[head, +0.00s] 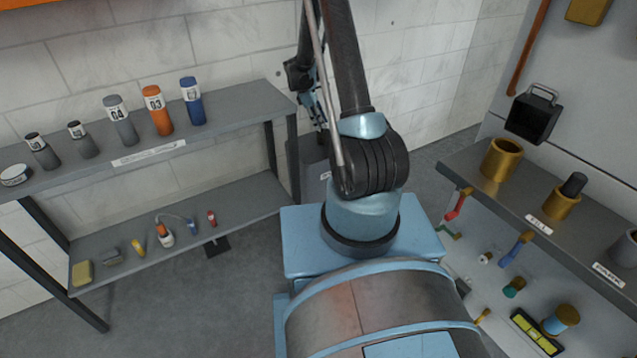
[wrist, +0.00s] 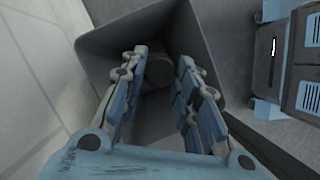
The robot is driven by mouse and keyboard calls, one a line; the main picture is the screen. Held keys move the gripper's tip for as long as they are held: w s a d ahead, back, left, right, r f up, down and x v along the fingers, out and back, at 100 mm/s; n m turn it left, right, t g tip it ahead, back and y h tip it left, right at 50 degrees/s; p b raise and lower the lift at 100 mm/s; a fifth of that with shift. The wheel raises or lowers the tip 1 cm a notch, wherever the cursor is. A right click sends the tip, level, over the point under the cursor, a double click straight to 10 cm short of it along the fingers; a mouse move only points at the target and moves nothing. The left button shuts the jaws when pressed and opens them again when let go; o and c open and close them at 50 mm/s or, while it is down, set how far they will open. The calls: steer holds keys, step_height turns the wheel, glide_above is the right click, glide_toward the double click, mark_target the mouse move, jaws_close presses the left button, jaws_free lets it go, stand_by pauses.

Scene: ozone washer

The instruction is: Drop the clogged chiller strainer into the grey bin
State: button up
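The grey bin (head: 312,166) stands on the floor by the left shelf's end, partly hidden behind my arm. In the wrist view the open-topped bin (wrist: 224,45) lies under my gripper (wrist: 163,62), which points down into it. The two blue-and-grey fingers are spread apart. A dull grey-brown cylinder (wrist: 158,72), apparently the strainer, shows between and beyond the fingertips inside the bin. Gaps show on both sides of it. I cannot tell whether it rests on the bin floor. In the head view my gripper (head: 320,112) is small and partly hidden by my arm.
The left shelf (head: 225,113) holds several numbered cylinders, with small parts on its lower level. The right bench (head: 465,172) carries brass cups (head: 501,160), one with a dark cylinder (head: 573,186), and a grey cup (head: 625,248). A pale wall stands close behind the bin.

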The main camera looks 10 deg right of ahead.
steer(key=shift+o, duration=1.2)
steer(key=v, duration=1.2)
